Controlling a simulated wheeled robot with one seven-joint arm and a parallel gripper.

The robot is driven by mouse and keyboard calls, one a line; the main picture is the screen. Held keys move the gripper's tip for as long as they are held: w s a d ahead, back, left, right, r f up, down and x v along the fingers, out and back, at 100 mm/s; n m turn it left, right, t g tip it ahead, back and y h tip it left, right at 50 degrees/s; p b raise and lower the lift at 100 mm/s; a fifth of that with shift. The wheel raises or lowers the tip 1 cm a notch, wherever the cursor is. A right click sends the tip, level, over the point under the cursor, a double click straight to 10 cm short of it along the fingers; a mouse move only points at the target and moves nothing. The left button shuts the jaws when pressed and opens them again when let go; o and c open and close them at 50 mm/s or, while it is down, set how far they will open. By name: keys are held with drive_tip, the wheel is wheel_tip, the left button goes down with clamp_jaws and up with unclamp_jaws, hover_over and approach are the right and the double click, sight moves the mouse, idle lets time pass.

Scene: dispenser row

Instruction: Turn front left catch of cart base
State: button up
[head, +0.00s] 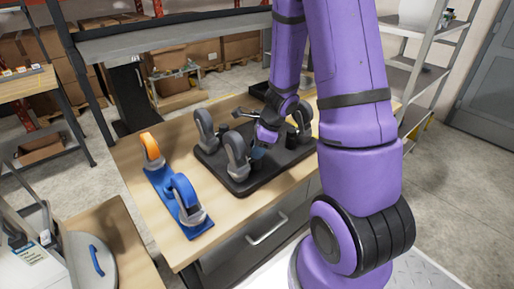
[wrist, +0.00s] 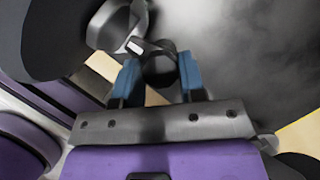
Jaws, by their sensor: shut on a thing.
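The cart base (head: 275,168) is a dark slab lying upside down on the wooden table, with several grey-wheeled casters standing up from it. The front left caster (head: 237,160) stands near the front left corner. My gripper (head: 257,152) reaches down just right of this caster. In the wrist view, the blue fingertips of my gripper (wrist: 160,74) are shut around a black catch (wrist: 158,66), one on each side. A grey metal bracket (wrist: 136,44) is beside the catch. The right part of the base is partly hidden by my arm.
A dark tray (head: 262,91) is behind.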

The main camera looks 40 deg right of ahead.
drive_tip(key=shift+m+t, duration=0.3)
drive_tip(key=shift+m, duration=0.4)
drive_tip(key=o, duration=0.6)
drive_tip(key=shift+o, duration=0.2)
drive_tip(key=v, duration=1)
drive_tip(key=shift+r, duration=0.45)
